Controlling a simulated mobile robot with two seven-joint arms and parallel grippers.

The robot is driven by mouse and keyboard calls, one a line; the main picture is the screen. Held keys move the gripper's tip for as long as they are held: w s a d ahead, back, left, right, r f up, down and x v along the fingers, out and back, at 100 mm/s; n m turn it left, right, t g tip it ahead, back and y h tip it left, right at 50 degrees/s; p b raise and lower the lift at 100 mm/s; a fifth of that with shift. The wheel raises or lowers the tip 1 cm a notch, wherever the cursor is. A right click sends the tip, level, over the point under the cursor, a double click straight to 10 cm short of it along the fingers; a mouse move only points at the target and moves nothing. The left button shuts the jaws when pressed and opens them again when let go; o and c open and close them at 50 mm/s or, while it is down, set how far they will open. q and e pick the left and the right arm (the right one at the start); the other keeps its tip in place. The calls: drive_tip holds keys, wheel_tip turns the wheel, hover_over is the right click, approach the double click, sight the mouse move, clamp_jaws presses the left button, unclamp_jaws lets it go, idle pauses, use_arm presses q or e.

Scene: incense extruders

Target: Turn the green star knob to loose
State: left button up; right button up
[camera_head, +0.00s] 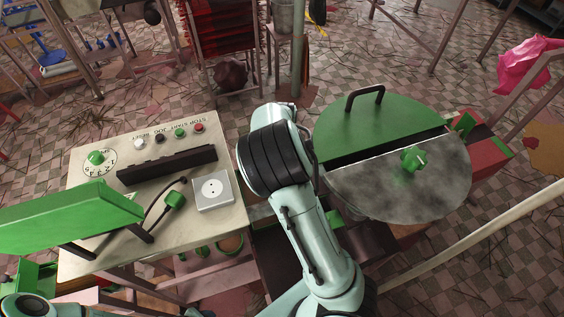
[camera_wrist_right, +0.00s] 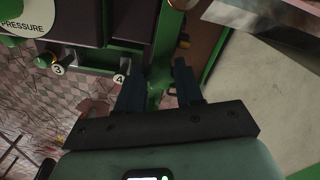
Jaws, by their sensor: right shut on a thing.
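My right gripper (camera_wrist_right: 159,76) shows in the right wrist view, its two dark fingers on either side of a green part. That part, which looks like the green star knob (camera_wrist_right: 156,96), sits between the fingers, and my gripper is shut on it. Its star shape is mostly hidden by the fingers and the gripper body. In the head view my right arm rises through the middle and hides its own gripper and the held knob. My left gripper is not in view.
In the head view, a control panel (camera_head: 83,224) is left of my arm; a round green lid (camera_head: 385,122) is right.

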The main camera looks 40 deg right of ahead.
drive_tip(key=n, duration=0.4)
drive_tip(key=shift+d, duration=0.1)
drive_tip(key=n, duration=0.8)
drive_tip(key=shift+w, duration=0.1)
drive_tip(key=shift+n, duration=1.8)
drive_tip(key=o, duration=1)
drive_tip(key=shift+o, duration=0.2)
wheel_tip(320, 180, up, 14)
drive_tip(key=shift+f, duration=0.25)
